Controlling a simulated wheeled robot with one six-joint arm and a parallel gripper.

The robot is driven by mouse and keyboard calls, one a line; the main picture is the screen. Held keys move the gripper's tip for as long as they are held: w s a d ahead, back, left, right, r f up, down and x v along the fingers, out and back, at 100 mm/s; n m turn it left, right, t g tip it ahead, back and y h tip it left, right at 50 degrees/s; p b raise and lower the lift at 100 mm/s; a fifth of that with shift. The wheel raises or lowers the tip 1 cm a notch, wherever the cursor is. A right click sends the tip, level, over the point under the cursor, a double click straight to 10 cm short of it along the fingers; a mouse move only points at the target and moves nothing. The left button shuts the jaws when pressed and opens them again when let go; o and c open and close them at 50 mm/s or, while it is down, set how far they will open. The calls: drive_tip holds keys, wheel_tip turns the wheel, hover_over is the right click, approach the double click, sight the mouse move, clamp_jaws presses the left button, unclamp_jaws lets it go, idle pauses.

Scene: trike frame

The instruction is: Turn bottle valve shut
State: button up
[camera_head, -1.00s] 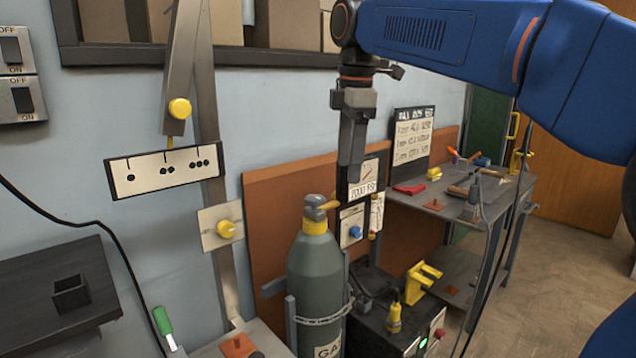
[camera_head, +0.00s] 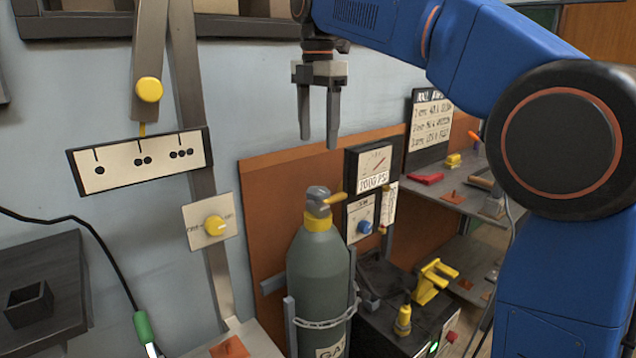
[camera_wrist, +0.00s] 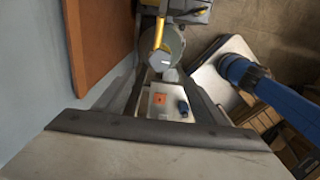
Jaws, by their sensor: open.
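The grey-green gas bottle (camera_head: 318,265) stands upright, chained to a bracket. The wrist view is partly blocked by my gripper's body.
A gauge panel (camera_head: 368,168) and a blue knob (camera_head: 364,227) stand right behind the bottle against a brown board (camera_head: 268,190). A yellow wall knob (camera_head: 214,225) is at left. A dark machine with a yellow bracket (camera_head: 433,279) stands right of the bottle.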

sight(318, 189)
wheel_tip(318, 189, down, 12)
drive_tip(key=shift+f, duration=0.25)
idle(0.4)
drive_tip(key=c, duration=1)
